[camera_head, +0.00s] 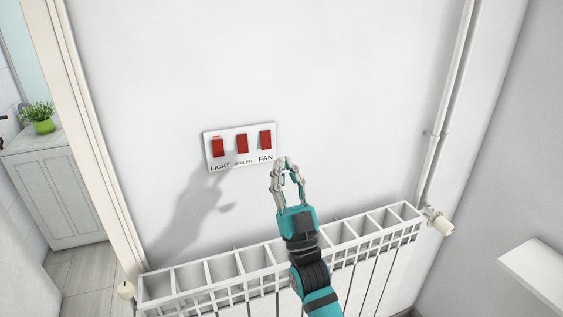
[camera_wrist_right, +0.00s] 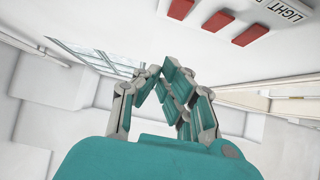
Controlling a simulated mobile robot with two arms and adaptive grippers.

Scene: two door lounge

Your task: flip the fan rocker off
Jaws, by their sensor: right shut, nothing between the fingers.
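A white switch plate (camera_head: 229,159) with three red rockers is on the wall, labelled LIGHT, BOILER and FAN. The fan rocker (camera_head: 265,140) is the rightmost in the head view. The boiler rocker (camera_head: 242,144) is in the middle and the light rocker (camera_head: 218,148) at the left, with a small red mark above it. My right gripper (camera_head: 285,163) is shut and empty, just below and right of the fan rocker, apart from it as far as I can tell. In the wrist view its fingers (camera_wrist_right: 165,75) converge below the plate (camera_wrist_right: 262,22). My left gripper is not in view.
A white radiator (camera_head: 215,268) stands below the switches, under my right arm. A vertical pipe (camera_head: 447,105) and valve are at the right, and a white shelf (camera_head: 538,268) beyond. A doorway at the left shows a cabinet (camera_head: 55,190) with a potted plant (camera_head: 40,118).

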